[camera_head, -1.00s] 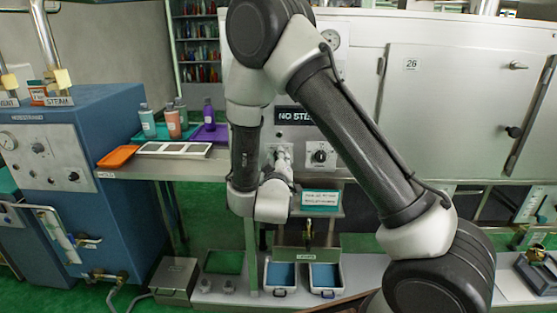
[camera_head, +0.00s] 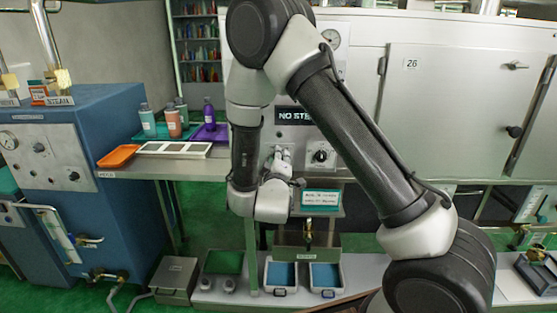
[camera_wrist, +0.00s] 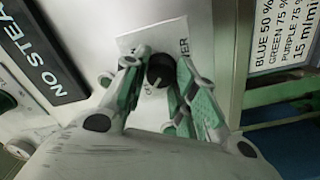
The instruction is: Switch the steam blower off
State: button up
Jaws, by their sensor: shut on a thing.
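A round black knob (camera_wrist: 160,70) sits on a white plate (camera_wrist: 152,38) in the wrist view. Lettering ending in "WER" shows beside it, and a pale mark is on the knob's face. My gripper (camera_wrist: 157,82) has its green-padded fingers on either side of the knob, shut on it. In the head view my gripper (camera_head: 281,158) is against the machine's front, and its fingers hide the knob there. A "NO STEAM" sign (camera_wrist: 40,60) is on the panel; it also shows in the head view (camera_head: 292,115), partly hidden by my arm.
Another dial (camera_head: 320,155) is just right of my gripper. A shelf with bottles (camera_head: 173,122) and an orange tray (camera_head: 118,156) is to the left. A blue cabinet (camera_head: 95,150) stands farther left. A placard (camera_head: 321,198) and blue-filled bins (camera_head: 281,276) are below.

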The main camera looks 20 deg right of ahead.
jog(key=o, duration=1)
jog(key=shift+s, duration=0.1)
jog(key=v, duration=1.2)
